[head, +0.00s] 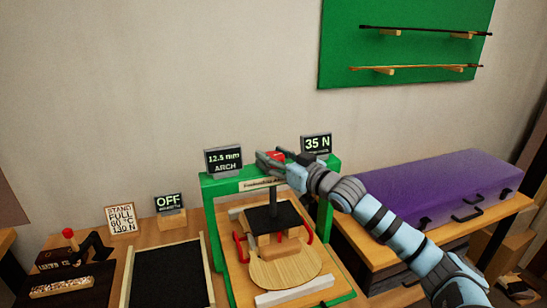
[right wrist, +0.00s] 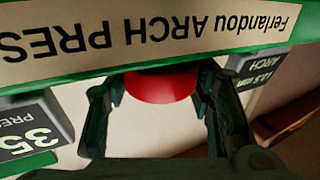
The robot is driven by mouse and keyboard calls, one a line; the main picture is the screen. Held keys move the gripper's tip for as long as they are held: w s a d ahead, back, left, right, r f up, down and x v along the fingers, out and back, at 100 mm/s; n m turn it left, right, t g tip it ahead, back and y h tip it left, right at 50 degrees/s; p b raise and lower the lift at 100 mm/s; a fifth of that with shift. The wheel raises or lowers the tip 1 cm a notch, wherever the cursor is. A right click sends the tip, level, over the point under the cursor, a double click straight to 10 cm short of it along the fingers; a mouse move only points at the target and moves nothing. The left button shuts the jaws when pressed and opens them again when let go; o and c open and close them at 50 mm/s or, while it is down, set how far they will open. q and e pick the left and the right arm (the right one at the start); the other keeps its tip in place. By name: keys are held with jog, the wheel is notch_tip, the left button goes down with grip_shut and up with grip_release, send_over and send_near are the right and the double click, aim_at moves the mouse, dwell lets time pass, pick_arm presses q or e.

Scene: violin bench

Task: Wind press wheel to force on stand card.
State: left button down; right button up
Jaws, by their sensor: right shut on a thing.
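The green arch press (head: 208,187) stands on the bench with a wooden violin plate (head: 285,268) under its dark ram. My right gripper (head: 272,157) is at the top of the press, shut on the red press wheel (head: 277,155). In the right wrist view the red wheel (right wrist: 160,86) sits between the two fingers of the gripper (right wrist: 158,98); part of it is hidden behind the press's label board. The force display (head: 317,143) reads 35 N. The stand card (head: 120,219) at the left appears to read STAND, FULL, 60 °C, 130 N. My left gripper is not in view.
The arch display (head: 223,160) reads 12.5 mm. A small display (head: 168,203) reads OFF above a dark framed panel (head: 168,280). A purple case (head: 435,185) lies to the right. Bows hang on a green wall board (head: 400,50).

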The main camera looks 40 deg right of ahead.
jog(key=shift+a+r+m+h+p, duration=0.15)
jog(key=shift+m+h+p, duration=0.8)
jog(key=shift+p, duration=0.9)
jog(key=shift+r+m+h+p, duration=0.1)
jog(key=shift+m+h+p, duration=0.45)
jog(key=shift+h+p, duration=1.05)
jog(key=shift+f+m+g+h+p, duration=0.1)
jog(key=shift+m+g+h+p, duration=0.25)
jog(key=shift+m, duration=0.15)
jog(key=shift+f+m+h, duration=0.1)
jog(key=shift+m+h, duration=0.4)
jog(key=shift+h, duration=0.3)
jog(key=h, duration=0.1)
jog(key=m+g+h+b, duration=0.1)
jog(key=shift+f+m+g+h+b, duration=0.2)
jog(key=shift+m+g+h+b, duration=0.05)
jog(key=shift+m+h+b, duration=0.05)
jog(key=m+g+h+b, duration=0.2)
jog(key=m+h+b, duration=0.1)
jog(key=shift+g+h, duration=0.4)
jog(key=shift+r+m+g+h+b, duration=0.1)
jog(key=shift+m+g+h+b, duration=0.7)
jog(key=shift+g+b, duration=0.3)
jog(key=shift+r, duration=0.1)
